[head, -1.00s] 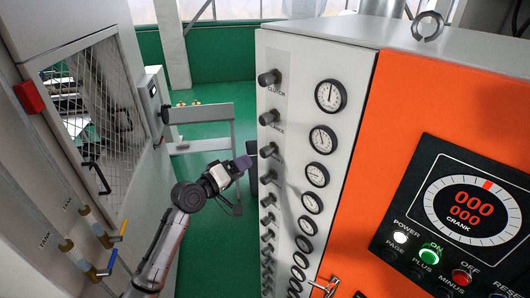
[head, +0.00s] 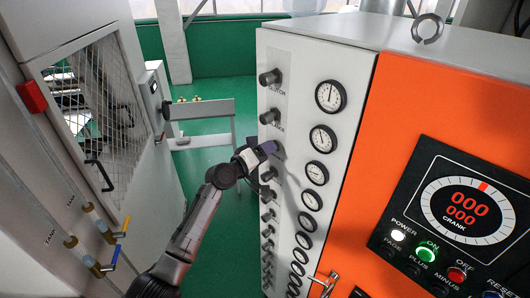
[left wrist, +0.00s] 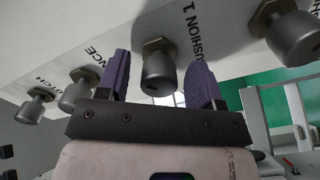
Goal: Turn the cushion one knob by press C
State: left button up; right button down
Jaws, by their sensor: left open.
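The cushion one knob (left wrist: 160,72) is a dark grey round knob on a hex base, beside the printed label "CUSHION 1", in the left wrist view. My left gripper (left wrist: 159,62) is open, with one purple finger on each side of this knob. I cannot tell whether the fingers touch it. In the head view my left gripper (head: 268,149) is at the third knob position of the white panel and hides that knob. My right gripper is not in view.
Other knobs line the white panel (head: 305,58), above (head: 270,116) and below (head: 268,174) the gripper, beside a column of gauges (head: 322,138). An orange cabinet face with a crank display (head: 465,210) stands at right. A cabinet with a mesh window (head: 98,110) stands at left.

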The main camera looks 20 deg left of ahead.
pick_arm(q)
jog(key=c, duration=0.9)
jog(key=shift+f+m+b, duration=0.2)
jog(key=shift+m+b, duration=0.2)
jog(key=shift+b, duration=0.35)
jog(key=m+b, duration=0.8)
jog(key=b, duration=0.3)
jog(key=shift+a+f, duration=0.1)
jog(key=shift+a, duration=0.05)
jog(key=m+b, duration=0.2)
jog(key=m, duration=0.2)
jog(key=shift+w, duration=0.1)
jog(key=shift+a+m+b, duration=0.1)
jog(key=shift+m+b, duration=0.45)
jog(key=shift+m, duration=0.65)
jog(key=shift+r+m, duration=0.2)
jog(key=shift+m, duration=1.3)
